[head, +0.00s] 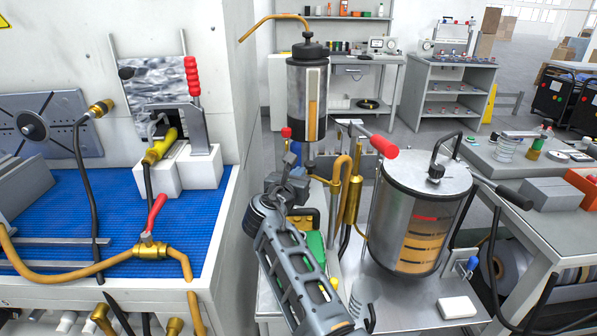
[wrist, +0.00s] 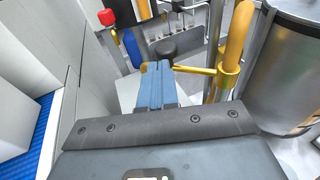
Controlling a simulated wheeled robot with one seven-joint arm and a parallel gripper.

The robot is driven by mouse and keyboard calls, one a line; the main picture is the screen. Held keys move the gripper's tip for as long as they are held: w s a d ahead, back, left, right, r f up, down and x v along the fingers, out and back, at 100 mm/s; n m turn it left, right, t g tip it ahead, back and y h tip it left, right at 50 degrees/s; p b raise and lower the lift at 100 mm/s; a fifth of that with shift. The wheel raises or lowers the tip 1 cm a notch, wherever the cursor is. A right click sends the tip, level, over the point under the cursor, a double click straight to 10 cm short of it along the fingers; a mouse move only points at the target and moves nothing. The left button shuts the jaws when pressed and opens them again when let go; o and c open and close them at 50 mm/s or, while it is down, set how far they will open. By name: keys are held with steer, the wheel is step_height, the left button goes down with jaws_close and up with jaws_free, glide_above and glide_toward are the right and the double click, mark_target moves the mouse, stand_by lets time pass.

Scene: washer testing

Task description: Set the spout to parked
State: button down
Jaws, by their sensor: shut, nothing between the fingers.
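The spout (head: 275,20) is a thin bent copper-coloured tube on top of a dark canister (head: 307,95) with a sight window. In the head view the spout reaches left from the black cap, and its end bends down in front of the wall. My gripper (head: 291,162) is below the canister, well under the spout and not touching it. In the wrist view its blue-grey fingers (wrist: 157,68) are together with nothing between them. The spout is not visible in the wrist view.
A brass pipe (wrist: 234,50) stands close right of my fingers. A metal drum (head: 425,215) with a red-ended lever (head: 383,147) stands further right. The blue-matted washer bench (head: 70,190) lies left. A red knob (wrist: 107,17) shows at the wrist view's upper left.

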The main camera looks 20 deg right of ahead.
steer(key=w+a+v, duration=0.1)
steer(key=v, duration=1)
steer(key=s+d+f, duration=0.1)
steer(key=f, duration=0.1)
steer(key=s+d+f+m+y, duration=0.1)
steer(key=s+f, duration=0.1)
steer(key=f, duration=0.1)
steer(key=s+d+f+y, duration=0.1)
steer(key=s+f, duration=0.1)
steer(key=f, duration=0.1)
steer(key=shift+s, duration=0.2)
steer(key=s+d+f+m+y, duration=0.1)
steer(key=s+f+m+y, duration=0.2)
steer(key=s, duration=0.7)
steer(key=s+d+f+m+y, duration=0.15)
steer(key=s+f+m, duration=0.3)
steer(key=s, duration=0.55)
steer(key=s+f+m+y, duration=0.3)
steer(key=s+m, duration=0.1)
steer(key=s, duration=0.6)
steer(key=s+r+m+t, duration=0.2)
steer(key=s+r+m, duration=1.3)
steer(key=s, duration=0.5)
steer(key=shift+a+r+m+y, duration=0.25)
steer(key=shift+r+m+y, duration=0.1)
steer(key=shift+r, duration=1)
